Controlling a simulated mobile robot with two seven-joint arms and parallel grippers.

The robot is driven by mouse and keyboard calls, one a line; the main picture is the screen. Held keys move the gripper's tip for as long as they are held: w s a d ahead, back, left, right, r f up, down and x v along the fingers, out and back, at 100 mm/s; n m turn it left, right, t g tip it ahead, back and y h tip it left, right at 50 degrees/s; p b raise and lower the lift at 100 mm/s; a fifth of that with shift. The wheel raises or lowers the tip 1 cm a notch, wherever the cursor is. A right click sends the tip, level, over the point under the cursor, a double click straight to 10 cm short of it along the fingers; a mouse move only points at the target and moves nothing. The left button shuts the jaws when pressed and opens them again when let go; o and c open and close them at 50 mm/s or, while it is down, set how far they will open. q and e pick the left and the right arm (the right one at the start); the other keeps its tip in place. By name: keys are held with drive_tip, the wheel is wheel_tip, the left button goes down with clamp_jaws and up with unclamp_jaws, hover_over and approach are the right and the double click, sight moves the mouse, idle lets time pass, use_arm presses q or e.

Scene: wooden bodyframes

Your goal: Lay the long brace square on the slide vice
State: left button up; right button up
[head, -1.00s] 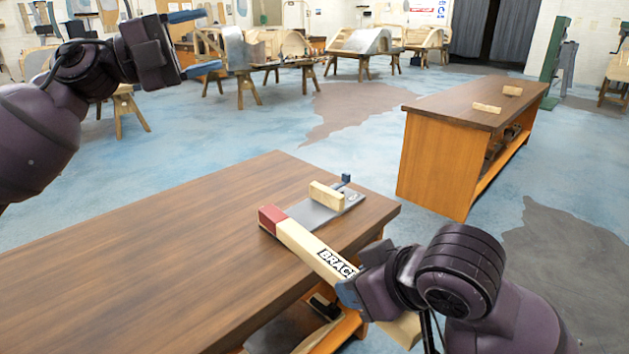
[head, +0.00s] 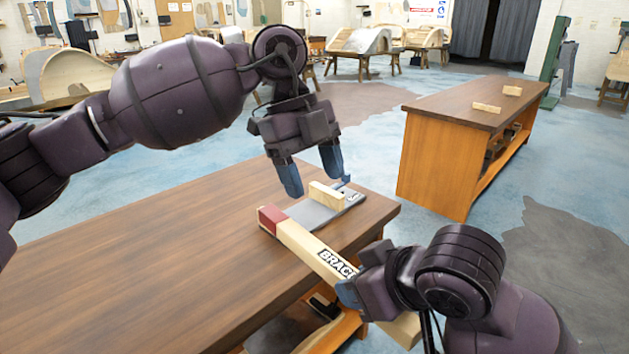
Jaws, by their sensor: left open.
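The long brace (head: 305,245) is a pale wooden bar with a red end and printed lettering. It lies aslant over the near right edge of the workbench, its near end jutting out past the edge. The slide vice (head: 312,214) is a grey plate on the bench just behind the brace, with a pale wood block (head: 327,194) on it and a small blue-grey part at its far end. My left gripper (head: 311,184) points down, open and empty, above the vice near the block. My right gripper (head: 350,290) is at the brace's middle; its fingers are mostly hidden.
The brown workbench (head: 130,245) is clear to the left. A second bench (head: 460,100) with two small wood blocks stands at the back right, with floor between. Wooden bodyframes (head: 365,50) stand along the back.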

sight(328, 253)
use_arm(q)
drive_tip(key=shift+y, duration=0.5)
drive_tip(key=x, duration=1.3)
drive_tip(key=shift+s+a+f, duration=0.1)
drive_tip(key=shift+s, duration=0.1)
drive_tip(key=shift+c, duration=0.3)
drive_tip(key=c, duration=1)
use_arm(e)
drive_tip(key=shift+a, duration=0.1)
use_arm(q)
clamp_jaws()
use_arm(e)
drive_tip(key=o, duration=0.6)
drive_tip(key=shift+s, duration=0.1)
drive_tip(key=o, duration=0.5)
drive_tip(key=shift+r, duration=0.1)
